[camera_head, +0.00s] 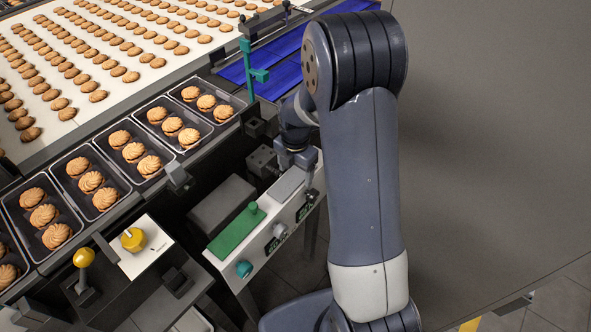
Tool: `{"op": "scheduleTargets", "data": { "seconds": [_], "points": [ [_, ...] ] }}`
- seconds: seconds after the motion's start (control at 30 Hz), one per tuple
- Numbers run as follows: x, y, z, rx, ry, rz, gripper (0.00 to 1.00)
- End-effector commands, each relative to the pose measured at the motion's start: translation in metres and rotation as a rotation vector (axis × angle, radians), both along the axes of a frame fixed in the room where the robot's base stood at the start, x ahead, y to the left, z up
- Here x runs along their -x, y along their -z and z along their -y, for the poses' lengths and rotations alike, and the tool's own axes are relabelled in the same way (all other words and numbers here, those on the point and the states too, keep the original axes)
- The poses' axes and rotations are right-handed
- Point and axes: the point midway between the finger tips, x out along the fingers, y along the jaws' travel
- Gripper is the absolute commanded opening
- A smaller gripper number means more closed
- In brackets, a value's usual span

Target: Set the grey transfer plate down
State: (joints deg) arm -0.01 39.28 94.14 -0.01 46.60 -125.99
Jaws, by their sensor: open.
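The grey transfer plate (286,189) appears to be the flat light grey piece lying on the narrow white ledge, right of the green plate. My gripper (297,162) is at the far right end of this grey plate, close over it. Its jaws are open. My arm and the gripper body hide that end of the plate, so I cannot tell whether a finger touches it or whether a knob stands between the fingers.
A green plate with a knob (237,231) lies left on the same white ledge (232,272). Black trays of biscuits (75,187) line the conveyor at left. A green post (248,72) stands near a blue belt (285,68). A yellow-knobbed box (140,262) is front left.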

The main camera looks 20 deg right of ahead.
Motion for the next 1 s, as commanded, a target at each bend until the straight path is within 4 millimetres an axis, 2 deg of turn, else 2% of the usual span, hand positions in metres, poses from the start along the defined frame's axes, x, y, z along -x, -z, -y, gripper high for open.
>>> {"op": "scheduleTargets", "data": {
  "seconds": [0.23,0.7,0.83,1.0],
  "points": [
    [-0.001,-0.011,0.000,0.000,0.000,0.003,0.72],
    [0.000,-0.103,0.000,0.000,0.000,0.004,0.72],
    [-0.001,-0.117,0.000,0.000,0.000,0.002,0.72],
    [0.000,-0.123,0.000,0.001,0.000,-0.001,0.72]
  ]
}}
